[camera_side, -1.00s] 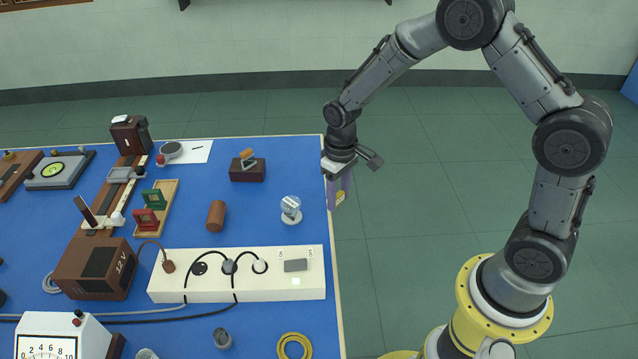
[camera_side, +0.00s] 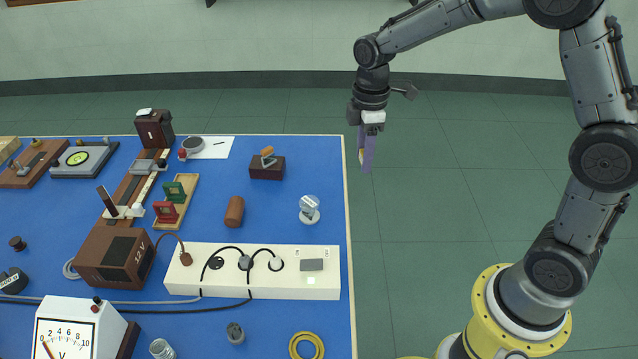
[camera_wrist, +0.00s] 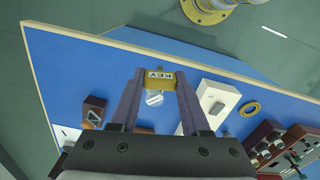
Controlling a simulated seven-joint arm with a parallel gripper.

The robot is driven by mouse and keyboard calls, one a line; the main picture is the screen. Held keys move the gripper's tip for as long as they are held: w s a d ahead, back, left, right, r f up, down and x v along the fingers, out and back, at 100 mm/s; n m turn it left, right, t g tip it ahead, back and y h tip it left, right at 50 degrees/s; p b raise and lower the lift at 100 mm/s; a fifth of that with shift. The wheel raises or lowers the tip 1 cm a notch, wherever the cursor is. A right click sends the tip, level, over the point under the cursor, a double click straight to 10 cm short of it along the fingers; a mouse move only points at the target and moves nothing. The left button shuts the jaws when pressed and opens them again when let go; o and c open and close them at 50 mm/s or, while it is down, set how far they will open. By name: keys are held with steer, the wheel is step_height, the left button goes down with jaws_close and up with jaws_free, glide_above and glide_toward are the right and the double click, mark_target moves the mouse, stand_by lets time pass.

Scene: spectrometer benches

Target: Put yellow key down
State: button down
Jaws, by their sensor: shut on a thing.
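The yellow key (camera_wrist: 158,81) is a small yellow block with a dark label reading KEY, seen in the wrist view between the tips of my gripper's two purple fingers. My gripper (camera_side: 366,157) is shut on it and hangs just past the right edge of the blue table (camera_side: 330,190), above the floor in the side view. The gripper also shows in the wrist view (camera_wrist: 155,84).
Nearest on the table are a dark box (camera_side: 267,172) with an orange-topped piece, a clear round item on a white base (camera_side: 309,209), and a brown cylinder (camera_side: 234,211). A long white panel (camera_side: 318,285) with cables lies in front. Blue table between them is bare.

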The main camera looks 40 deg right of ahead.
steer(key=w+f, duration=0.3)
steer(key=w, duration=0.1)
steer(key=w+f, duration=0.3)
steer(key=w, duration=0.2)
steer(key=w+f, duration=0.3)
steer(key=w, duration=0.1)
steer(key=shift+w+d+f, duration=0.1)
steer(key=shift+w+d, duration=0.05)
steer(key=shift+d, duration=0.05)
steer(key=shift+w+f, duration=0.2)
steer(key=shift+f, duration=0.7)
steer(key=shift+w+f, duration=0.15)
steer(key=shift+f, duration=0.7)
steer(key=shift+f, duration=0.15)
steer(key=shift+c, duration=1.9)
jaws_free()
step_height(320, 180, up, 14)
steer(key=shift+s, duration=0.2)
